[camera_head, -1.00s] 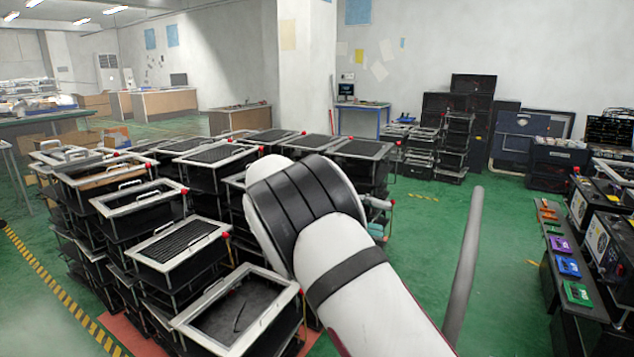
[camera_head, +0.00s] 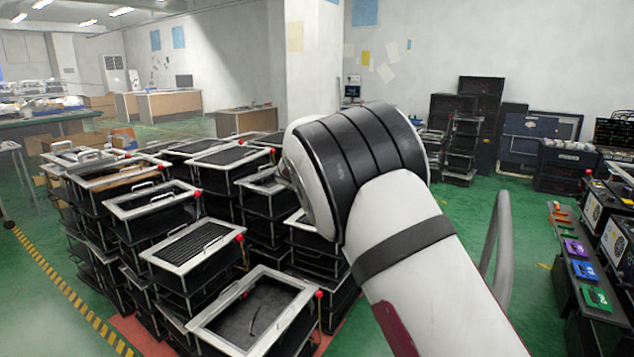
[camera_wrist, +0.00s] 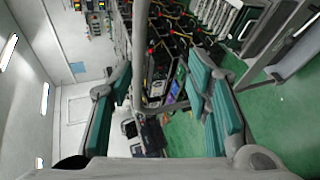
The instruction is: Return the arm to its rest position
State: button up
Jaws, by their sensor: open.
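My gripper (camera_wrist: 158,88) shows in the wrist view with its two teal-padded fingers spread wide apart and nothing between them. The wrist view is tilted, with the green floor, wall and racks beyond the fingers. In the head view my white arm (camera_head: 440,270) with its black-banded elbow (camera_head: 365,150) rises from the lower right to the middle. My gripper is not visible in the head view.
Stacked black racks with light frames (camera_head: 195,240) fill the left and centre, close to my arm. A bench with coloured lever fixtures (camera_head: 574,247) stands at the right. Green floor is open between them. Dark cabinets (camera_head: 470,120) stand at the back wall.

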jog(key=s+d+r+n+t+y, duration=0.15)
jog(key=s+d+y, duration=0.25)
jog(key=s, duration=0.4)
jog(key=s+d+r+y, duration=0.3)
jog(key=s+y, duration=0.1)
jog(key=s, duration=0.4)
jog(key=s+a+f+t+y+p, duration=0.1)
jog(key=s+a+t+y, duration=0.1)
jog(key=s, duration=0.7)
jog(key=s+a+f+t+y, duration=0.2)
jog(key=s+t+y, duration=0.1)
jog(key=s, duration=0.7)
jog(key=shift+s+a+f+n+p, duration=0.2)
jog(key=shift+a+n+p, duration=0.1)
jog(key=shift+n+p, duration=0.1)
jog(key=shift+r+t, duration=0.1)
jog(key=shift+t, duration=0.15)
